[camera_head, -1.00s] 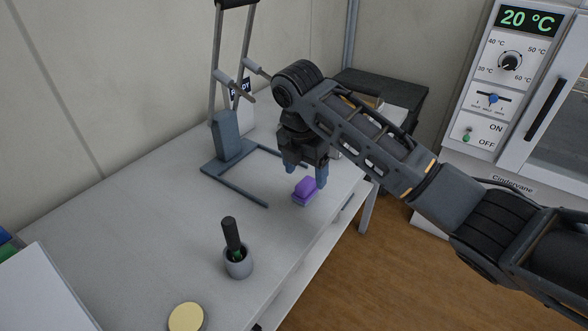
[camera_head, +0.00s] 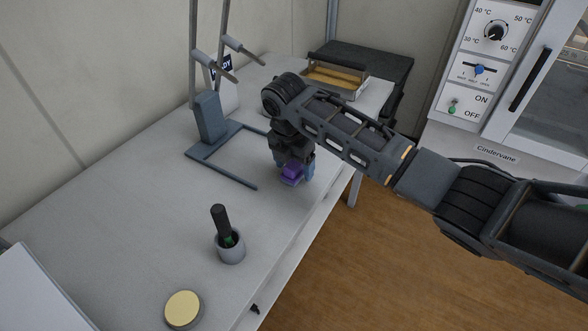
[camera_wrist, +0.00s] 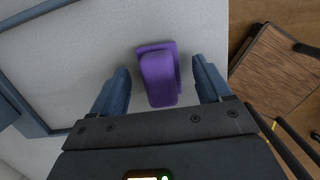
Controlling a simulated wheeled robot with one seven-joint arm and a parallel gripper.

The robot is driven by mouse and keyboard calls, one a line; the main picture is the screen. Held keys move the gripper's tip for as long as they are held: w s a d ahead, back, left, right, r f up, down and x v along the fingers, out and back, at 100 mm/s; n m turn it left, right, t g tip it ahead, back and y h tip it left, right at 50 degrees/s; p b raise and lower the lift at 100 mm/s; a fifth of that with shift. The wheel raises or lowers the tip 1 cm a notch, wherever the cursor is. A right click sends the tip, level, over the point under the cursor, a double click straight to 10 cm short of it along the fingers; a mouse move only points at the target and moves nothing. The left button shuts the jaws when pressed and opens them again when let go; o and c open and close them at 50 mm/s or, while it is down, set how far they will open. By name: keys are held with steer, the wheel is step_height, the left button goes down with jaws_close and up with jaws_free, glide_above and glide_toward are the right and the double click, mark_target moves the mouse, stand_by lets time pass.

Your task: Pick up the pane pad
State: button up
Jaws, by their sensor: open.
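The pane pad is taken to be the small purple block (camera_head: 292,173), a rounded grip on a flat base, on the white table. In the wrist view the purple pad (camera_wrist: 160,76) lies between the two blue fingers, with a gap on each side. My gripper (camera_head: 292,170) points down at it, the fingers low around the pad. In the wrist view my gripper (camera_wrist: 160,88) is open and holds nothing. The head view does not show clearly how far the fingertips are from the table.
A blue-grey stand (camera_head: 209,125) with a forked base is left of my gripper. A grey cup (camera_head: 231,250) with a dark-handled tool and a round cream-topped tin (camera_head: 183,309) are nearer. A tray (camera_head: 336,80) lies behind. The table's right edge is close to the pad.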

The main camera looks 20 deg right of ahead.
jaws_close()
stand_by(0.7)
